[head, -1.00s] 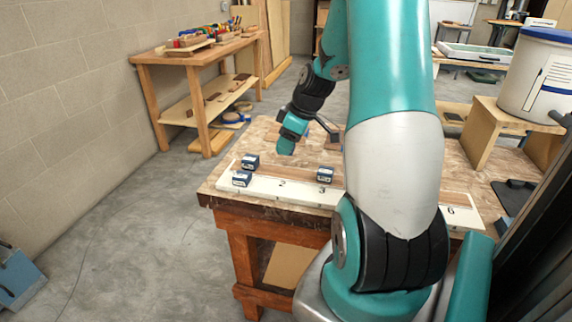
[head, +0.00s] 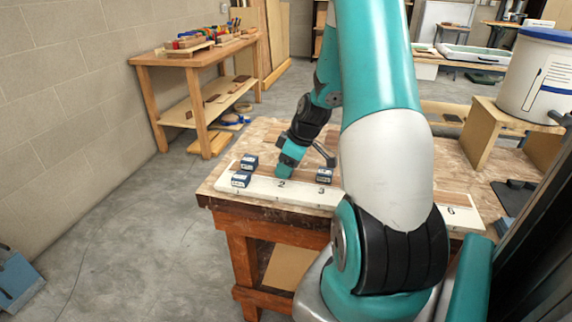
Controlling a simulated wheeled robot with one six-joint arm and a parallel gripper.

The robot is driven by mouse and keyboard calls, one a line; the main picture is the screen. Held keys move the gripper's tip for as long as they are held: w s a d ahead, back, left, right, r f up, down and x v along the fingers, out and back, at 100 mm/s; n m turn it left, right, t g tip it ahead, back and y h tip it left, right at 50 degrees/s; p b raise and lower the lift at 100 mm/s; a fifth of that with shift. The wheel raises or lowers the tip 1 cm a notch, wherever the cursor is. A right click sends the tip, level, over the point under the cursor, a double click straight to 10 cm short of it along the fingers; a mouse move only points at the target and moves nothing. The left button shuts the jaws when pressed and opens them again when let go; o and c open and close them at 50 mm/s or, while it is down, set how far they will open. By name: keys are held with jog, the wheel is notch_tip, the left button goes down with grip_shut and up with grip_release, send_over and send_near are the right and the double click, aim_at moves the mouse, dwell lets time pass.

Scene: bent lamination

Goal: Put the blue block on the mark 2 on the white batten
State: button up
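The white batten (head: 262,187) lies along the front edge of the workbench, with printed marks; mark 2 (head: 282,184) is in plain view.
My arm hides the batten's middle; mark 6 (head: 451,210) shows at its right. A wooden stand (head: 482,130) with a white bucket (head: 540,75) is on the right. A dark clamp-like bar (head: 326,153) is close right of my gripper. A second table (head: 196,55) stands back left.

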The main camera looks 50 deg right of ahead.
jog(key=shift+o, duration=0.9)
jog(key=shift+r, duration=0.1)
jog(key=shift+r, duration=0.2)
jog(key=v, duration=1.2)
jog(key=w+a+r+n+g+y, duration=0.1)
jog(key=a+r, duration=0.1)
jog(key=a, duration=1)
jog(key=w+a+r+y, duration=0.1)
jog(key=a+r, duration=0.2)
jog(key=a, duration=0.8)
jog(key=s+a+r+n+g, duration=0.1)
jog(key=s+a+g, duration=0.2)
jog(key=s+a, duration=1)
jog(key=a, duration=0.4)
jog(key=shift+r+y+p, duration=0.3)
jog(key=shift+p, duration=0.05)
